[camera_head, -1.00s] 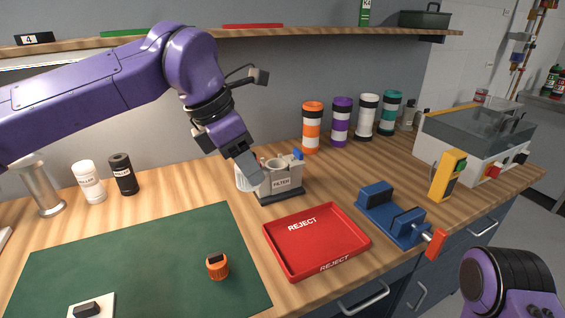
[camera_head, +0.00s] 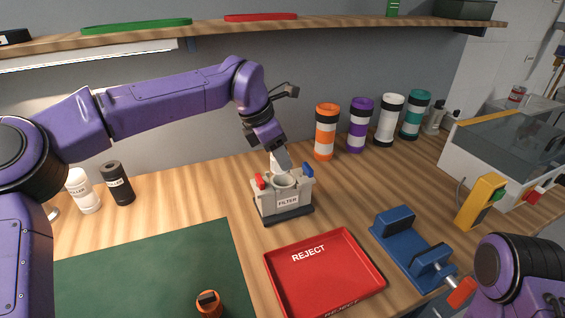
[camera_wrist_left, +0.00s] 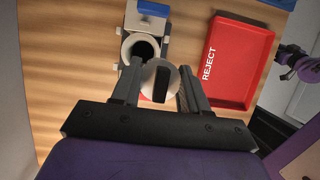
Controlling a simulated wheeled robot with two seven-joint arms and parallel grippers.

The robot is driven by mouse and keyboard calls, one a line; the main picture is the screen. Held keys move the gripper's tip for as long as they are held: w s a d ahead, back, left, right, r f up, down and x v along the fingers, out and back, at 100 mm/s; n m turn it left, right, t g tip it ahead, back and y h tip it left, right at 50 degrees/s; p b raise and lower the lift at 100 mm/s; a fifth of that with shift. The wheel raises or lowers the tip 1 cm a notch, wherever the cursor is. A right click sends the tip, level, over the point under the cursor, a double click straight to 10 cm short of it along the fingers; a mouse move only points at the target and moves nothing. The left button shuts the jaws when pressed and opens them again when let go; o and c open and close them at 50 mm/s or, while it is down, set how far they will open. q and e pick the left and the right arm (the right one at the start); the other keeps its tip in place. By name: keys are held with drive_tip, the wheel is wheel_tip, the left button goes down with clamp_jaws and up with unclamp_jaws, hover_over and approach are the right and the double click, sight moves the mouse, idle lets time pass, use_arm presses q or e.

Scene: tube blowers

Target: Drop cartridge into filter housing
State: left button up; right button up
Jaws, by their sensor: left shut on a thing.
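The filter housing (camera_head: 268,205) is a pale box marked FILTER on a dark base, with a round open cup on top, a red part at its left and a blue part at its right. In the left wrist view the housing's dark round opening (camera_wrist_left: 145,49) shows just beyond my fingers. My left gripper (camera_head: 284,160) is above the back of the housing, shut on the white cartridge (camera_wrist_left: 149,88). In the left wrist view the cartridge is seen end-on between the fingers, with a dark slot, beside the opening. My right gripper is out of view.
A red REJECT tray (camera_head: 322,275) lies in front of the housing. A blue vise (camera_head: 412,250) stands to its right. Several striped canisters, one orange (camera_head: 325,132), stand behind. A green mat (camera_head: 150,270) lies at the left, with an orange-and-black part (camera_head: 208,304) on it.

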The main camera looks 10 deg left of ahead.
sight(282, 173)
use_arm(q)
drive_tip(key=w+f, duration=0.1)
drive_tip(key=f, duration=0.1)
drive_tip(key=w+f, duration=0.1)
drive_tip(key=f, duration=0.2)
drive_tip(key=w+f, duration=0.1)
drive_tip(key=f, duration=0.2)
drive_tip(key=shift+w+p, duration=0.25)
drive_tip(key=shift+p, duration=0.05)
drive_tip(key=o, duration=0.8)
drive_tip(key=shift+c, duration=0.2)
drive_tip(key=o, duration=0.3)
drive_tip(key=shift+f, duration=0.1)
drive_tip(key=shift+a+f, duration=0.1)
drive_tip(key=shift+f, duration=0.05)
drive_tip(key=v, duration=1.3)
drive_tip(key=shift+w+d+r+b, duration=0.25)
drive_tip(key=shift+d+r+b, duration=0.05)
drive_tip(key=shift+r+b, duration=0.1)
